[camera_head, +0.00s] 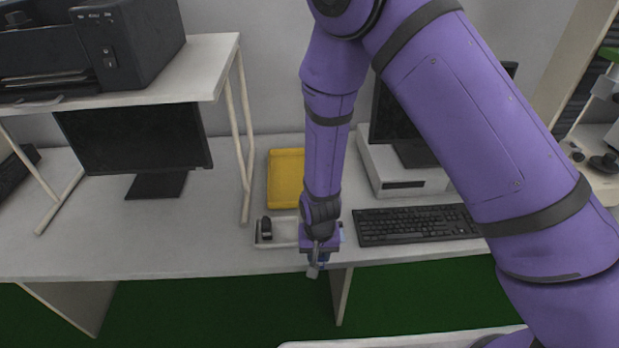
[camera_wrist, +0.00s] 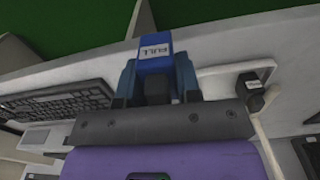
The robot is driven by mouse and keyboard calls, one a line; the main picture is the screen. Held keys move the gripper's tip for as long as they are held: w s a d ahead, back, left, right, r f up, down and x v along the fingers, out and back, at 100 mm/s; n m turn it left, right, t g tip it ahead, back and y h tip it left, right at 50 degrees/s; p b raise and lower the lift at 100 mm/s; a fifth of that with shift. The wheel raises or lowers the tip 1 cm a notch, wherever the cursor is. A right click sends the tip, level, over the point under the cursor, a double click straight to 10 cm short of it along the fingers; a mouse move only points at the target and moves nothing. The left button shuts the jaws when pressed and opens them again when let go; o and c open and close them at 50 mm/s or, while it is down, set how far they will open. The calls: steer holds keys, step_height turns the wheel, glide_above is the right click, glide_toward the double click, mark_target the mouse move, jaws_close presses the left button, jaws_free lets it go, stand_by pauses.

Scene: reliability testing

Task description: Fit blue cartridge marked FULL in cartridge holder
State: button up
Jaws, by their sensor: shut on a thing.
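A blue cartridge (camera_wrist: 156,66) with a white label reading FULL is held between the two fingers of my gripper (camera_wrist: 157,78), seen in the wrist view. In the head view my gripper (camera_head: 316,262) is at the table's front edge, right of a shallow white tray (camera_head: 285,243). The tray also shows in the wrist view (camera_wrist: 212,72). A small black object (camera_head: 266,229) sits in its left end; it also shows in the wrist view (camera_wrist: 250,92). I cannot tell for sure which thing is the cartridge holder. My arm hides the tray's right end.
A yellow tray (camera_head: 285,178) lies behind the white tray. A black keyboard (camera_head: 412,224) is to the right, a monitor (camera_head: 137,140) to the left. A printer (camera_head: 105,45) stands on a raised white shelf (camera_head: 205,75). The table (camera_head: 150,235) is clear at front left.

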steer(key=w+d+r, duration=0.3)
steer(key=w+d, duration=0.5)
steer(key=d, duration=0.5)
steer(key=w+d+r, duration=0.4)
steer(key=w+d, duration=0.4)
steer(key=d, duration=0.5)
steer(key=shift+w+d, duration=0.2)
steer(key=shift+d, duration=0.15)
